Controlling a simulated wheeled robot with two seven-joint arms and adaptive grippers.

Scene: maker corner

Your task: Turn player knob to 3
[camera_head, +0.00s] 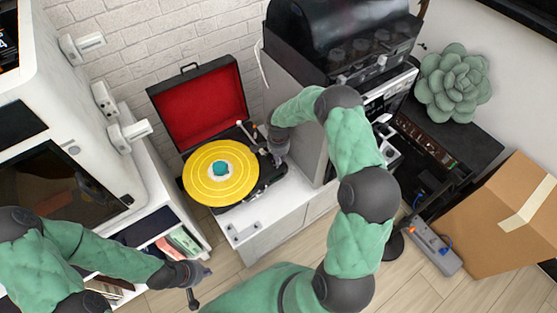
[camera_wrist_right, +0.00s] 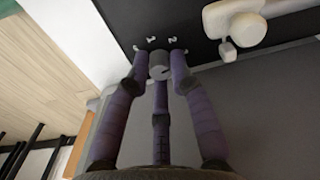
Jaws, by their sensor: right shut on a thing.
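The player (camera_head: 226,207) is a black suitcase turntable with a red-lined lid standing open and a yellow record (camera_head: 225,185) on its platter. The player knob (camera_wrist_right: 160,65) is a small grey cylinder on the dark deck, with several small white marks in an arc beyond it. My right gripper (camera_head: 279,160) is at the player's right side. In the right wrist view its purple fingers (camera_wrist_right: 160,72) are shut on the knob. Which mark the knob points to is not clear. My left gripper (camera_head: 201,280) is empty, its fingers apart, low in front of the shelf.
The pale tonearm (camera_wrist_right: 236,22) lies close beyond the knob. A white cabinet (camera_head: 272,211) carries the player. A tall grey machine (camera_head: 297,100) stands right beside it. A cardboard box (camera_head: 500,225) is at far right.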

